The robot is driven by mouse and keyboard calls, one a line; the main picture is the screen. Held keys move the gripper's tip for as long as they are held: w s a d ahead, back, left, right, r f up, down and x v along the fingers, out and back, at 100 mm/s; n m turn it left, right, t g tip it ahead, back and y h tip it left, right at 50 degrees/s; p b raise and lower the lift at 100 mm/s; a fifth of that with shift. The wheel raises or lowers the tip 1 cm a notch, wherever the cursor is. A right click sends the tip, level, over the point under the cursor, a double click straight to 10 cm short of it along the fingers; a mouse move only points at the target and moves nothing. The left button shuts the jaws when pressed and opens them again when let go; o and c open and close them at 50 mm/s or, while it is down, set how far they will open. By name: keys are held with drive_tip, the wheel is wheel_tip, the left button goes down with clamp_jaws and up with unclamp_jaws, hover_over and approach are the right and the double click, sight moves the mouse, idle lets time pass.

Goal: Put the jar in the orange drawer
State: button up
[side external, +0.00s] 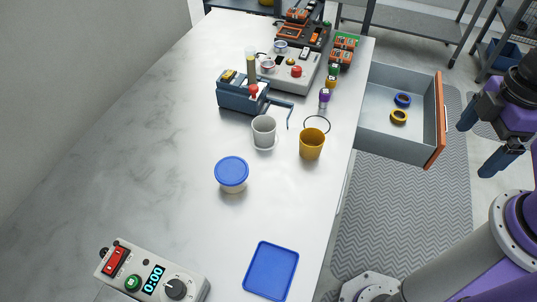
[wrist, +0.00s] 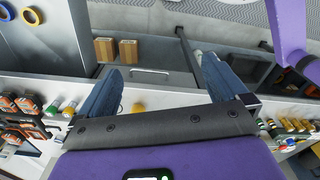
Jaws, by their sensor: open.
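The jar (side external: 231,172), a round pale tub with a blue lid, stands upright on the white countertop. The orange-fronted drawer (side external: 436,125) is pulled out from the counter's right side; its grey inside holds a blue ring and a yellow ring. The drawer's wall also shows at the upper left in the wrist view (wrist: 62,45). My gripper (side external: 478,142) is open and empty, to the right of the drawer and far from the jar. Its two blue fingers are spread wide in the wrist view (wrist: 160,82). I cannot make out the jar in the wrist view.
A white cup (side external: 264,131) and a mustard cup (side external: 312,144) stand between jar and drawer. A blue vise (side external: 243,95) and grey control box (side external: 291,72) sit farther back. A blue tray (side external: 271,271) and a timer box (side external: 152,273) lie in front. Countertop left of the jar is clear.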

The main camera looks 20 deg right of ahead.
drive_tip(key=r+n, duration=0.1)
drive_tip(key=n, duration=1.1)
hover_over(231, 169)
wheel_tip(231, 169, down, 17)
drive_tip(key=shift+f, duration=0.1)
drive_tip(key=c, duration=1.1)
drive_tip(key=shift+r, duration=0.45)
drive_tip(key=shift+c, duration=0.2)
wheel_tip(231, 169, up, 2)
drive_tip(key=shift+r, duration=0.1)
drive_tip(key=s+d+r, duration=0.9)
drive_tip(key=d+r, duration=0.1)
drive_tip(key=shift+s+d, duration=0.15)
drive_tip(key=shift+s, duration=0.15)
